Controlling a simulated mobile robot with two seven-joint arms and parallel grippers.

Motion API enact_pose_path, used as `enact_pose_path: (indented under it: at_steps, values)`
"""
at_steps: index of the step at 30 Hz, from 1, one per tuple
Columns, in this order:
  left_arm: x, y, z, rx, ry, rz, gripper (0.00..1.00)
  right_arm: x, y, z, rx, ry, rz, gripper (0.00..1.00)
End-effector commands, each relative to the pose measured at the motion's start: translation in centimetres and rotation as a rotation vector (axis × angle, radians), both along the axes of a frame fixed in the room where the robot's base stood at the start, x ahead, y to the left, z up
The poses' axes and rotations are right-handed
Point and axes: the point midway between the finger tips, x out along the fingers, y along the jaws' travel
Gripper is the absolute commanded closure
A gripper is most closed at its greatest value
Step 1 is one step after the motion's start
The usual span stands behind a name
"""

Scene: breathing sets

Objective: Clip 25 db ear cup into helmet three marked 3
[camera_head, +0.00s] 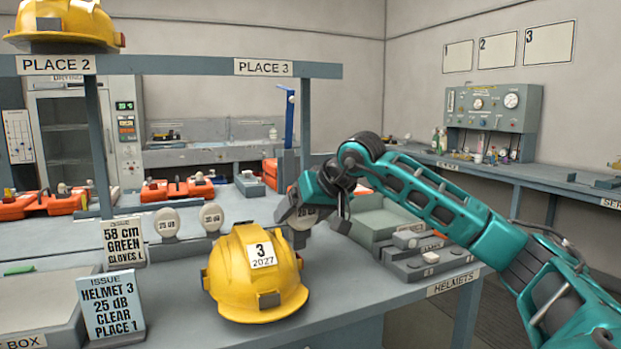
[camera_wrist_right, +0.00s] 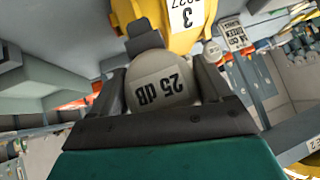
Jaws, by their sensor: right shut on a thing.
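The yellow helmet three (camera_head: 232,280), with a white label marked 3 and 2027, stands upright on the bench. It also shows at the top of the right wrist view (camera_wrist_right: 140,10). My right gripper (camera_head: 303,212) is just right of the helmet. In the right wrist view my right gripper (camera_wrist_right: 162,88) is shut on a round pale ear cup (camera_wrist_right: 160,75) marked 25 dB. The cup's far side points toward the helmet; whether they touch I cannot tell. My left gripper is not in view.
Two other ear cups stand on the bench, one at left (camera_head: 167,222) and one nearer the helmet (camera_head: 211,216). Grey trays (camera_head: 415,258) lie right of the helmet. An overhead rail (camera_head: 180,66) carries place signs.

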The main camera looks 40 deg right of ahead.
Motion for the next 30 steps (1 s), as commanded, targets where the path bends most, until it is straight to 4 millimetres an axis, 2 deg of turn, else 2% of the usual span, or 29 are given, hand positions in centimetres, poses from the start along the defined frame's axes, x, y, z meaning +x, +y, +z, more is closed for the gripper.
enact_pose_path:
  at_steps: [1,5,9,15,26,30]
  values:
    - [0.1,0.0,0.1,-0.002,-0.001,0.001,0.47,-1.2,1.4,-2.1,-0.007,0.011,0.03,0.54]
    - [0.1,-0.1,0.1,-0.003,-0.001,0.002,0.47,-4.1,5.7,-7.0,-0.004,0.015,0.115,0.54]
    - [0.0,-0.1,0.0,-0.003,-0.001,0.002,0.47,-7.4,10.9,-12.8,0.002,0.014,0.216,0.54]
    - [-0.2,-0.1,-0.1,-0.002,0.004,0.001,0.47,-11.3,17.1,-19.5,0.012,0.008,0.333,0.54]
    - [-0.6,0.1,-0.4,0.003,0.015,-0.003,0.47,-15.6,23.9,-27.2,0.01,0.004,0.46,0.54]
    - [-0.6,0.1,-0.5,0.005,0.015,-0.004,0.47,-15.3,24.1,-26.8,0.008,-0.005,0.463,0.54]
